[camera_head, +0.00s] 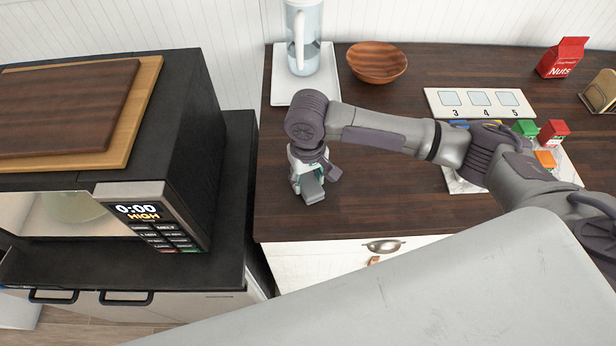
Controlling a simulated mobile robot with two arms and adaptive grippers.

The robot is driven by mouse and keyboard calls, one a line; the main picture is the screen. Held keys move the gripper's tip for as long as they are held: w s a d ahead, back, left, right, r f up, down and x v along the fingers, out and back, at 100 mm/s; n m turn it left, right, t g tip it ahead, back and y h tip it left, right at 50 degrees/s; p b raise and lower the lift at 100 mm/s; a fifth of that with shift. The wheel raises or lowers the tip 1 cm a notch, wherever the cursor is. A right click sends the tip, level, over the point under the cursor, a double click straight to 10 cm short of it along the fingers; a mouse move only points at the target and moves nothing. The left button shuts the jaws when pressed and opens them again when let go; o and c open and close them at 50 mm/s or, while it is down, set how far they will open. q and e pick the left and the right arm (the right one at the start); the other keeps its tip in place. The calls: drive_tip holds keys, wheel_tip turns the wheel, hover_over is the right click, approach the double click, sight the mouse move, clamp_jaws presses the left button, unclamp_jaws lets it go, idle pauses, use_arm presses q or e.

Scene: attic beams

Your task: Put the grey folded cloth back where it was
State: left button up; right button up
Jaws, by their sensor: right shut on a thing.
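My right gripper (314,186) points down, low over the dark wooden counter near its left front part. It is shut on a small pale thing (296,178) with a teal tint, mostly hidden by the fingers. I cannot tell what this thing is, or whether it touches the counter. I cannot make out the grey folded cloth for certain anywhere in this view. My left gripper is not in view.
A white tray (279,88) with a pitcher (304,40) and a wooden bowl (377,62) stand behind my arm. A numbered card (479,103), small colored boxes (553,132) and a red nuts carton (562,58) are right. A microwave (205,130) bearing boards (148,95) stands left. The counter's (370,215) front middle is clear.

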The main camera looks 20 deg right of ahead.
sight(308, 181)
drive_tip(key=o, duration=1)
drive_tip(key=shift+r, duration=0.1)
wheel_tip(308, 181, up, 12)
drive_tip(key=shift+b, duration=1)
